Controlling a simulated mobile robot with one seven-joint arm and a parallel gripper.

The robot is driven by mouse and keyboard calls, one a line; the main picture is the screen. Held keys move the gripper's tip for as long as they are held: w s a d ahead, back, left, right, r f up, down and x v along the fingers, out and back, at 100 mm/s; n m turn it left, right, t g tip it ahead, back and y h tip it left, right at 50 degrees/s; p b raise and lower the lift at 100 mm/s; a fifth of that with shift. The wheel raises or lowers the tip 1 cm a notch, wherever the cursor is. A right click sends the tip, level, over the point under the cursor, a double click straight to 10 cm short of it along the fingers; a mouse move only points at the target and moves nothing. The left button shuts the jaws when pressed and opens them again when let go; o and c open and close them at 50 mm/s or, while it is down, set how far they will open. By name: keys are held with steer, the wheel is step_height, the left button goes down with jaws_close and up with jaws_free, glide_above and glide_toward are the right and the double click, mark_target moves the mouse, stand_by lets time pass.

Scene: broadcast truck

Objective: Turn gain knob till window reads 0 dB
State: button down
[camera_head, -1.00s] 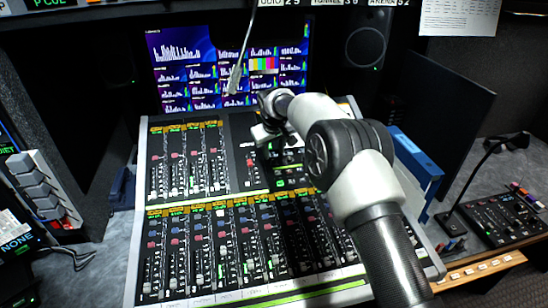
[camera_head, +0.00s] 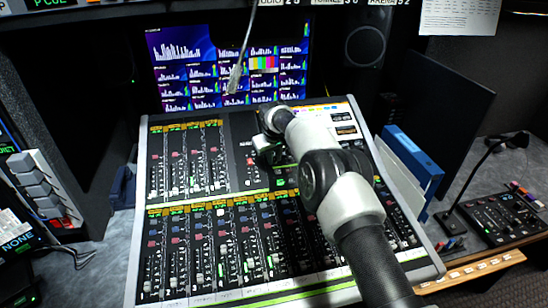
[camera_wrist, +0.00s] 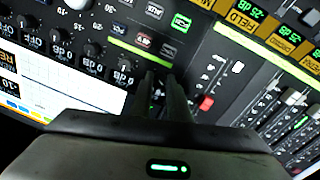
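The mixing console (camera_head: 139,240) lies in the middle of the head view, with my arm reaching over its upper right part. In the wrist view, a row of dark round knobs (camera_wrist: 93,49) runs across the upper left panel, with small lit dB windows (camera_wrist: 125,67) beside them. The text is upside down and I cannot read which window belongs to the gain knob.
Fader strips (camera_head: 190,245) fill the console's front, and a red fader cap (camera_wrist: 206,103) is close right of my fingers. A thin microphone stalk (camera_head: 237,75) hangs behind the console. A blue binder (camera_head: 412,155) stands at its right, and a small control box (camera_head: 505,215) farther right.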

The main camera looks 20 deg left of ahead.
steer(key=shift+n+b, duration=0.3)
steer(key=shift+n, duration=0.1)
steer(key=shift+n+b, duration=0.4)
steer(key=shift+n, duration=0.1)
steer(key=shift+n+y+b, duration=0.3)
steer(key=shift+n+b, duration=0.3)
steer(key=shift+n, duration=1.4)
steer(key=c, duration=1.7)
jaws_free()
steer(key=v, duration=1.7)
steer(key=shift+s+r, duration=0.15)
steer(key=shift+s, duration=0.15)
